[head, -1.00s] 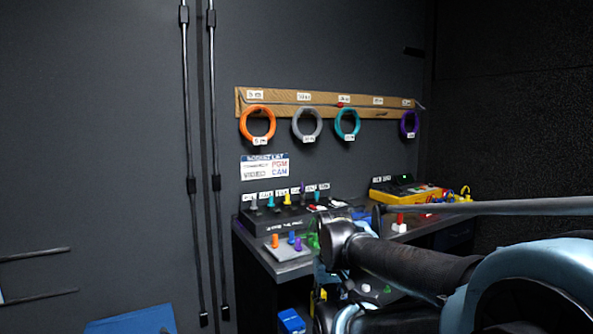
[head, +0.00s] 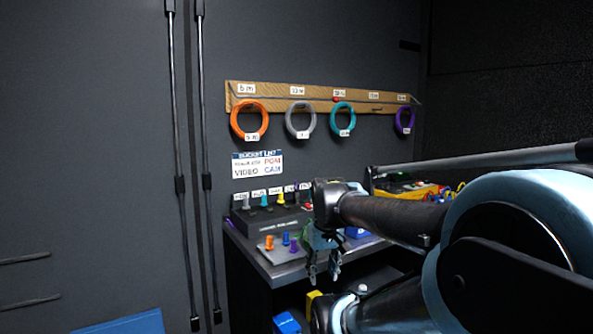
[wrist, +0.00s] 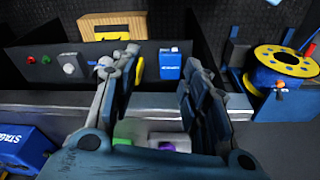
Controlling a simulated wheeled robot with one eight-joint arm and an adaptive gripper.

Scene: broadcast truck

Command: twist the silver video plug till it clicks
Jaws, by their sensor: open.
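A grey-silver plug (head: 246,203) stands upright at the left end of a row of coloured plugs on the dark sloped panel (head: 262,222). I take it for the silver video plug; its label is too small to read. My gripper (head: 323,278) hangs fingers down at the desk's front edge, right of and below that plug, clear of it. The wrist view shows the two fingers (wrist: 162,62) spread apart with nothing held between them. A silver round knob (wrist: 70,65) shows there on a dark panel, left of the fingers; I cannot tell whether it is the same plug.
Orange, blue and purple plugs stand on a grey plate (head: 268,256) at the desk's front. A yellow device (head: 408,190) is behind my arm. Coiled cables hang from a wooden rail (head: 320,99). The wrist view shows a blue box (wrist: 170,63) and yellow reel (wrist: 283,65).

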